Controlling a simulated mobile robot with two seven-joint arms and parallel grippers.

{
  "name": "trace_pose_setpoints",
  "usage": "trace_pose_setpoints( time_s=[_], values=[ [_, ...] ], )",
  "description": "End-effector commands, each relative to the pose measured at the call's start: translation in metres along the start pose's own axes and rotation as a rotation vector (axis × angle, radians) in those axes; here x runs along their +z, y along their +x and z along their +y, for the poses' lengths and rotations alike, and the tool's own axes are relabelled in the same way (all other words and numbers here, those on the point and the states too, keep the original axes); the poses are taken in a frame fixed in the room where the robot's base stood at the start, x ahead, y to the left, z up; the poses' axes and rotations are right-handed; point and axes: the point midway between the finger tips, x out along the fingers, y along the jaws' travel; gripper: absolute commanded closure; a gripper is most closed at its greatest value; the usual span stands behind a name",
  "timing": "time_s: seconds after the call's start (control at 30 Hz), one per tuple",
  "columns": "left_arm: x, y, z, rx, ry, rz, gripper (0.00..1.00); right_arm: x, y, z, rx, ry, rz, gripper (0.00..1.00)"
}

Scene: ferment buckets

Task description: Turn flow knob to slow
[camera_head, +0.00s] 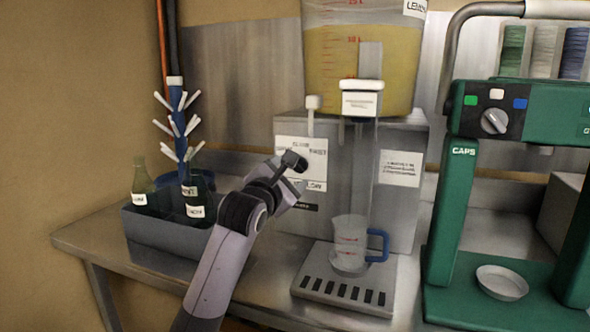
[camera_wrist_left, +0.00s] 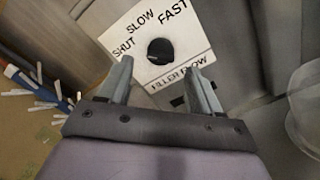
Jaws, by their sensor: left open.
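The flow knob (camera_wrist_left: 160,51) is a round black knob on a white panel (camera_wrist_left: 188,38) marked SHUT, SLOW, FAST and FILLER FLOW. Its pointer is too dark to read. My left gripper (camera_wrist_left: 161,67) is open, with one finger on each side of the knob's lower side in the wrist view. Nothing is between the fingers that I can see them grip. In the head view my left gripper (camera_head: 284,178) is in front of the same white panel (camera_head: 314,150) on the grey filler machine (camera_head: 345,200) and covers part of it. My right gripper is in neither view.
A clear measuring jug (camera_head: 349,232) with a blue handle stands on the slotted drip tray (camera_head: 330,289). A grey crate of bottles (camera_head: 150,225) is left of my arm. A green capping machine (camera_head: 452,215) stands to the right. A yellow-filled bucket (camera_head: 330,65) sits above the filler.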

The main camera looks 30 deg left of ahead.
Motion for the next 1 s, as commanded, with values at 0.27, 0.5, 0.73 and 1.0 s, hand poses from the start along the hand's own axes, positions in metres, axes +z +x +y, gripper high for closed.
trace_pose_setpoints(
  time_s=[0.27, 0.5, 0.73, 1.0],
  values=[
    [0.0, 0.029, 0.001, 0.001, 0.002, 0.0, 0.36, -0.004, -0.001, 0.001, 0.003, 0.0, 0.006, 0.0],
    [0.0, 0.038, 0.0, 0.001, 0.001, 0.0, 0.36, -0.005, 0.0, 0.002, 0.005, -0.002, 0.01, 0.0],
    [0.0, 0.038, 0.0, 0.0, 0.001, 0.0, 0.36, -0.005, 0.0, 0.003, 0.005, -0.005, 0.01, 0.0],
    [0.0, 0.038, 0.0, 0.0, 0.001, 0.0, 0.92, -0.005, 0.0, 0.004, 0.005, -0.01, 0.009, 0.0]
  ],
)
